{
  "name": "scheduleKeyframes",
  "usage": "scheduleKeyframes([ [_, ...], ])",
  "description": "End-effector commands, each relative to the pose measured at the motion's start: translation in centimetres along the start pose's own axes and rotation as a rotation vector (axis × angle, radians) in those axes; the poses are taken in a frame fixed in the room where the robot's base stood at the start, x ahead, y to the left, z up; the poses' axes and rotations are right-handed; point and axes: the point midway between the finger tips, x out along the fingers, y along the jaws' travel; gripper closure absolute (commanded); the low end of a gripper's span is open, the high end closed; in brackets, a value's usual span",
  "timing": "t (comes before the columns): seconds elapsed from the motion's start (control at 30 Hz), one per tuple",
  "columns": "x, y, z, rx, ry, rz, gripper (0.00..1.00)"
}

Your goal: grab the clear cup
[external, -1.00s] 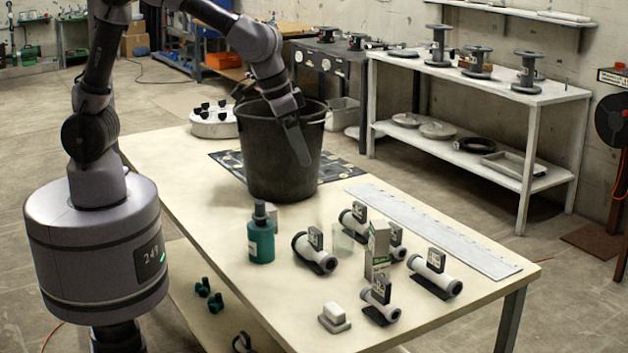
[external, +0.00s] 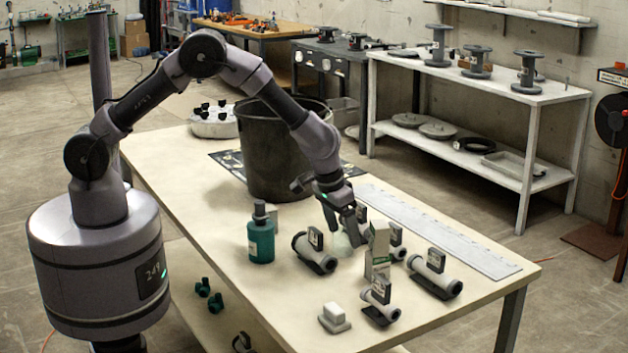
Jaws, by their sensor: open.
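The clear cup (external: 340,246) is small and hard to see on the tabletop, among the grey pipe pieces and just left of a white and green box (external: 378,246). My gripper (external: 344,232) is open and points down at the cup, with its fingers at the cup's upper part. The fingers hide part of the cup. I cannot tell whether they touch it or stand around it.
Grey pipe pieces with tags (external: 315,252) stand close by, one partly hidden behind my gripper. A teal bottle (external: 261,240) stands to the left and a black bucket (external: 275,165) behind. A long pale ruler-like strip (external: 450,240) lies to the right.

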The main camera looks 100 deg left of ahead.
Motion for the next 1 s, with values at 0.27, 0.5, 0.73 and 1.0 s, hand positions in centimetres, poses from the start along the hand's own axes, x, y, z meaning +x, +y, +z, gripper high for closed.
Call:
scheduleKeyframes([
  [0.27,3.0,0.1,0.0,0.001,-0.001,0.000,0.24],
  [0.5,2.9,0.1,0.0,0.001,-0.001,-0.001,0.59],
  [0.73,2.9,0.1,0.0,0.001,-0.001,-0.001,0.89],
  [1.0,0.1,0.1,-0.8,0.001,0.001,0.000,0.89],
])
